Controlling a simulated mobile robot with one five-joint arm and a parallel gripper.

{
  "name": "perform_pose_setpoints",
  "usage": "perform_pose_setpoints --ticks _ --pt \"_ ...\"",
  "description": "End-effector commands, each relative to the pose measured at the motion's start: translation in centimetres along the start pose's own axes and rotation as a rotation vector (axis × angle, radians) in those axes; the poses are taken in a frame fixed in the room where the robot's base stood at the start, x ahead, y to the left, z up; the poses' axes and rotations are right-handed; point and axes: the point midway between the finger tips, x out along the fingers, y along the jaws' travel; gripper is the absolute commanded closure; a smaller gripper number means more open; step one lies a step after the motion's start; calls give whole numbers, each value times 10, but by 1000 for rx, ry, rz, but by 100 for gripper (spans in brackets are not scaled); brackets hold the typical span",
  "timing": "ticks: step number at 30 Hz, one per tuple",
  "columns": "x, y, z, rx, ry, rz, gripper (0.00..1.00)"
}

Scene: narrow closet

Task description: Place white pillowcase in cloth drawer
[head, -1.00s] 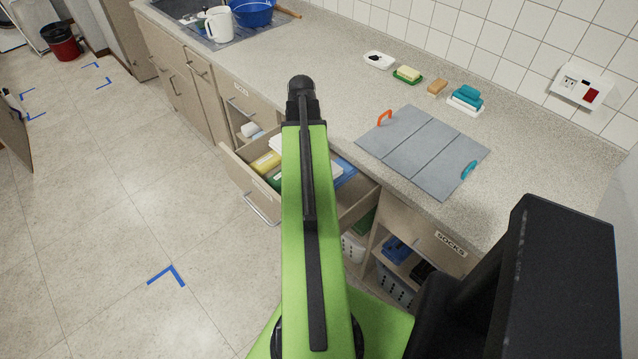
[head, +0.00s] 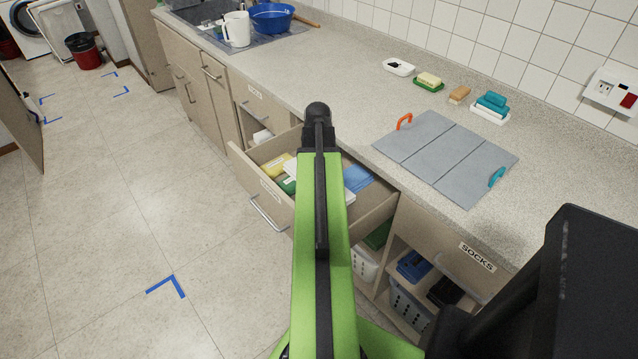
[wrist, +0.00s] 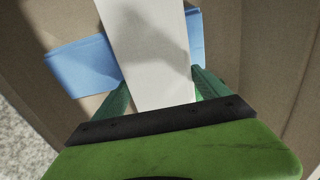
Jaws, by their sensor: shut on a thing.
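In the wrist view the white pillowcase (wrist: 150,50), a folded flat strip, sits between the green fingers of my gripper (wrist: 158,88), which is shut on it. A blue folded cloth (wrist: 82,66) lies beneath and shows on both sides of it. In the head view the open drawer (head: 374,216) holds yellow, green and blue folded cloths; its front label is too small to read. My arm covers its middle and hides my gripper. A white edge (head: 349,197) shows just right of the arm, over the drawer. Whether the pillowcase touches the cloths is unclear.
A closed drawer labelled SOCKS (head: 440,247) is to the right, above shelves with baskets. The counter above carries a grey folded board (head: 445,155), soaps, a white jug (head: 236,30) and a blue bowl (head: 271,16).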

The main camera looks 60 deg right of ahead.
Motion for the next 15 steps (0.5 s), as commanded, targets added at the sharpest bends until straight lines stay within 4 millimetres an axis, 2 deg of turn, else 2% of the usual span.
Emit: perform_pose_setpoints --ticks 9,10,13,15 --pt "5 0 0 1 0 0 37" --pt "5 0 0 1 0 0 14" --pt "4 0 0 1 0 0 0" --pt "4 0 0 1 0 0 0"
